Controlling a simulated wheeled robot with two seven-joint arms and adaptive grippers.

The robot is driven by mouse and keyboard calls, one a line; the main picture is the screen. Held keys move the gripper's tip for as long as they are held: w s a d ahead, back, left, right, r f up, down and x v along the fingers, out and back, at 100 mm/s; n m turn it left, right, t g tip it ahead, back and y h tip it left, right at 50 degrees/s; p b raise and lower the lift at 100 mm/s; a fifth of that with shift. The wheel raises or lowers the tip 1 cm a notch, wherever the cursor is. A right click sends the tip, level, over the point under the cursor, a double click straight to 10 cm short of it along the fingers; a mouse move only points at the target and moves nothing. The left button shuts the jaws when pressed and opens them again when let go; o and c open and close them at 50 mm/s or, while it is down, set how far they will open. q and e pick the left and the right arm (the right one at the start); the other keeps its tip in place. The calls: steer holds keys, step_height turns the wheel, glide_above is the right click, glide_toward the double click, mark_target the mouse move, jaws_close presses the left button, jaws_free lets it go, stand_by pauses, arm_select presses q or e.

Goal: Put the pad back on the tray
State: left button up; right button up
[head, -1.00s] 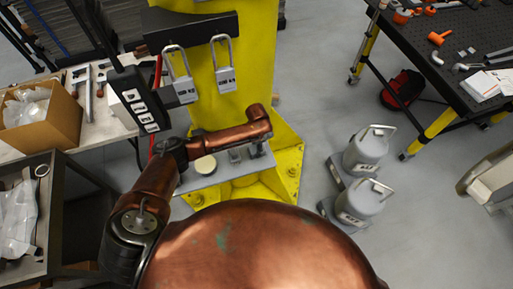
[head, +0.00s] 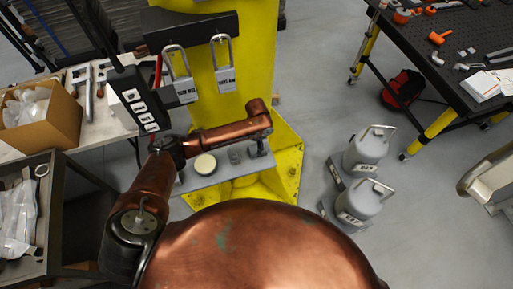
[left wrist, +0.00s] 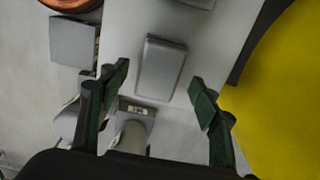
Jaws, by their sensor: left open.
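A grey shelf-like tray (head: 190,184) juts from the yellow column in the head view and shows as a pale strip in the left wrist view (left wrist: 120,22). A round cream disc (head: 205,165) lies on it. A grey rounded rectangular block (left wrist: 162,68) lies near the tray's end, and part of another (left wrist: 197,2) shows at the top edge. I cannot tell which of these is the pad. My left gripper (left wrist: 159,76) is open, its dark green fingers either side of the nearer block, apart from it. My arm hides the fingers in the head view. My right gripper is out of view.
Two padlocks (head: 181,78) (head: 223,66) hang from a black rail on the yellow column (head: 255,60). Grey canisters (head: 366,150) (head: 360,203) stand on the floor to the right. A black tool table is at upper right; a cardboard box (head: 45,120) stands left.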

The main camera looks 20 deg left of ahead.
arm_select(q)
step_height(320, 180, up, 9)
steer(key=shift+b, duration=0.3)
